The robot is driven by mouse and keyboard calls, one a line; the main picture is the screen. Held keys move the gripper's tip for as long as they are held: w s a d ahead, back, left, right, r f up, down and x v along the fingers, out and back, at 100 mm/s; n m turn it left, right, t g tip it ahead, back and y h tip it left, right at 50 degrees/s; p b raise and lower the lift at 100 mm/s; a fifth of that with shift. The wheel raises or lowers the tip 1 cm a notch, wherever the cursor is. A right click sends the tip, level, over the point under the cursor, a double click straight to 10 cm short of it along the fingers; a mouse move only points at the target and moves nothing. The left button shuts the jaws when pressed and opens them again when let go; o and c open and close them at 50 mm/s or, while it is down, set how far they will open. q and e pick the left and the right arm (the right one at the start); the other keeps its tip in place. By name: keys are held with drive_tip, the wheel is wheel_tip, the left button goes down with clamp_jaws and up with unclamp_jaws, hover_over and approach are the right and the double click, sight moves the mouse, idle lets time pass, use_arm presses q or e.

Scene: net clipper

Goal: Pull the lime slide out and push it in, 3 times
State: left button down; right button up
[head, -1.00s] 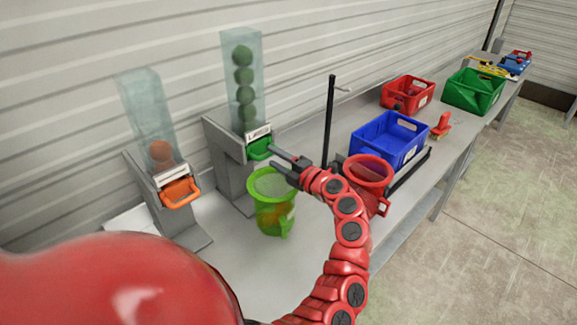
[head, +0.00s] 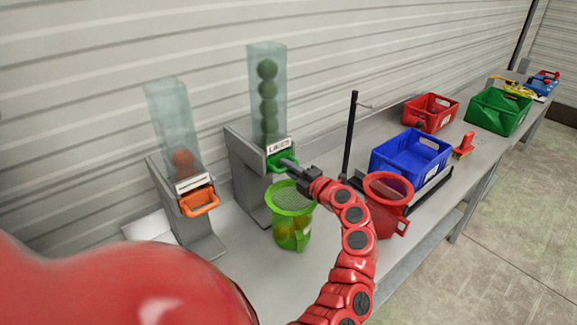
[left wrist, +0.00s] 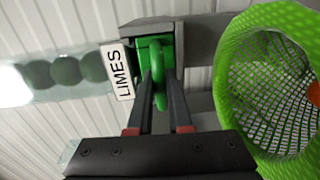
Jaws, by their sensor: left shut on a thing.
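The lime slide (head: 279,160) is a green drawer with a loop handle. It sits at the foot of the limes dispenser (head: 248,165), under a clear tube (head: 282,85) of stacked green limes. My left gripper (head: 297,168) is shut on the green handle. In the left wrist view the two fingers (left wrist: 159,98) clasp the green loop (left wrist: 158,80) beside the LIMES label (left wrist: 121,72). The slide looks close in to its housing; how far it is out is hard to tell. My right gripper is not in view.
A green jug with a mesh strainer (head: 290,200) stands just below the slide, close to my fingers. An orange-handled dispenser (head: 199,202) stands to the left. A black pole (head: 350,135), a red funnel-topped jug (head: 388,190) and a blue crate (head: 410,158) are to the right.

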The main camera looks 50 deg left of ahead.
use_arm(q)
drive_tip(key=shift+d, duration=0.15)
drive_tip(key=d, duration=1)
drive_tip(key=shift+s+d, duration=0.2)
drive_tip(key=shift+s, duration=0.25)
idle(0.7)
